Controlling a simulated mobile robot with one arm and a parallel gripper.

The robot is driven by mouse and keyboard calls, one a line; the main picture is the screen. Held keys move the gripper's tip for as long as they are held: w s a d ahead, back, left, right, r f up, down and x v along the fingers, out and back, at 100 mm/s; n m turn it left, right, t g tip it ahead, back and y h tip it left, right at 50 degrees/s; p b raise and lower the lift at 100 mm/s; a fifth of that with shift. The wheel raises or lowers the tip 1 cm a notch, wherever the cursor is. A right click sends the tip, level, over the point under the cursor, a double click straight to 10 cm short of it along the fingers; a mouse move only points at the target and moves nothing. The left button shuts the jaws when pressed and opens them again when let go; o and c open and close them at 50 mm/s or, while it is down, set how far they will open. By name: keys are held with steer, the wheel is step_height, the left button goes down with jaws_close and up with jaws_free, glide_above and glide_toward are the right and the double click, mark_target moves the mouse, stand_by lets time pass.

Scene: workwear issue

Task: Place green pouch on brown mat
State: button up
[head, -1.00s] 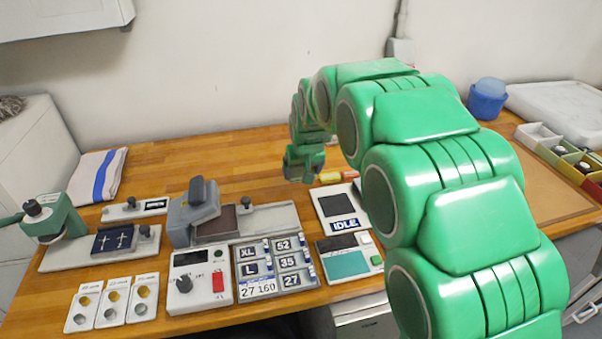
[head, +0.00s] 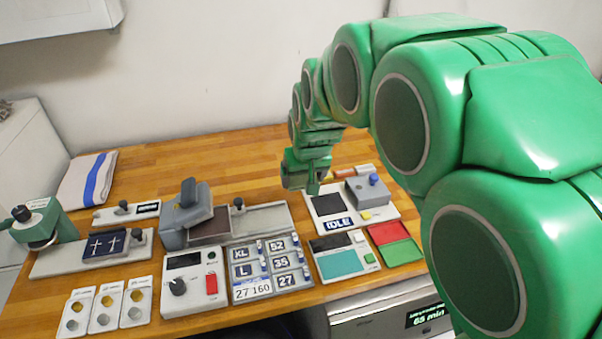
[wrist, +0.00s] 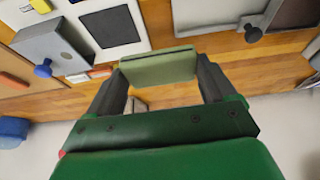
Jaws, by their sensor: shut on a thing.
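My gripper (head: 302,180) is shut on the green pouch (wrist: 158,70), a flat, dull green piece held between the two fingers in the wrist view. In the head view my gripper hangs over the bench, beside the left edge of the IDLE device (head: 328,204); the pouch is hard to make out there. I cannot pick out a brown mat for certain in the current views. A dark brown pad (head: 209,229) lies on the grey press to the left of my gripper.
Size tags (head: 268,268), a dial box (head: 193,282) and red and green trays (head: 392,243) stand near the front edge. A striped towel (head: 88,182) lies at the back left. My arm hides the right side.

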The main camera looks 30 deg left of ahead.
steer(key=shift+s+d+r, duration=0.1)
steer(key=shift+s+d, duration=0.1)
steer(key=w+d+m, duration=0.1)
steer(key=w+d, duration=0.7)
steer(key=w, duration=0.3)
steer(key=w+d+m, duration=0.1)
steer(key=w+d, duration=0.8)
steer(key=w, duration=0.1)
steer(key=w+d+m, duration=0.1)
steer(key=w+d, duration=0.3)
steer(key=d, duration=0.5)
steer(key=w+d+m+t+h, duration=0.1)
steer(key=w+d, duration=0.4)
steer(key=d, duration=0.5)
steer(key=w+d, duration=0.4)
steer(key=d, duration=0.5)
steer(key=shift+m, duration=0.3)
steer(key=shift+w+f, duration=1.5)
steer(key=shift+w, duration=0.8)
steer(key=shift+w+f, duration=1.5)
steer(key=shift+w, duration=0.75)
steer(key=shift+w+f, duration=1.5)
steer(key=shift+w, duration=0.8)
steer(key=shift+w+f, duration=0.2)
